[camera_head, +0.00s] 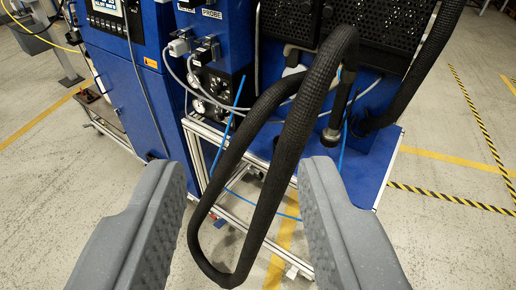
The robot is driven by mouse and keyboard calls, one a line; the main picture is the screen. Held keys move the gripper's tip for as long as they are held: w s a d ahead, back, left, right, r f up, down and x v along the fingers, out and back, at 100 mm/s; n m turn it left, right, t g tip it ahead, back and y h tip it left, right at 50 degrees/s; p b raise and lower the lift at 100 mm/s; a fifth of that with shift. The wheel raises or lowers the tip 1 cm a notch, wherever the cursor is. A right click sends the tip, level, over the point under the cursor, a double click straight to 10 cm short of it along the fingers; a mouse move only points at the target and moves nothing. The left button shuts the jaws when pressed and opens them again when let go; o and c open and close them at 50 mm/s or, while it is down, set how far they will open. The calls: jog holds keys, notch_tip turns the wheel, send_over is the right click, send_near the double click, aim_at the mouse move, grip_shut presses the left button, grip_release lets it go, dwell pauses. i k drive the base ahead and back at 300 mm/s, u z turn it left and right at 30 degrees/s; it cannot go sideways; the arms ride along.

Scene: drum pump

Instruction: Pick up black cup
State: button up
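My gripper (243,170) is open, with one grey padded finger on each side of the picture and no object held between the fingertips. A thick black hose hangs in a long loop in the gap between the fingers, farther off.
A blue machine (138,95) with a control panel stands at the left. A blue shelf (368,175) on a metal frame is at the right. The black hose (293,150) hangs in front. Thin blue tubes run behind it. Open floor (440,240) with striped tape lies at the right.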

aim_at(275, 140)
jog(key=u, duration=0.85)
jog(key=k, duration=1.25)
jog(key=z, duration=1.35)
jog(key=i, duration=1.7)
jog(key=u, duration=0.05)
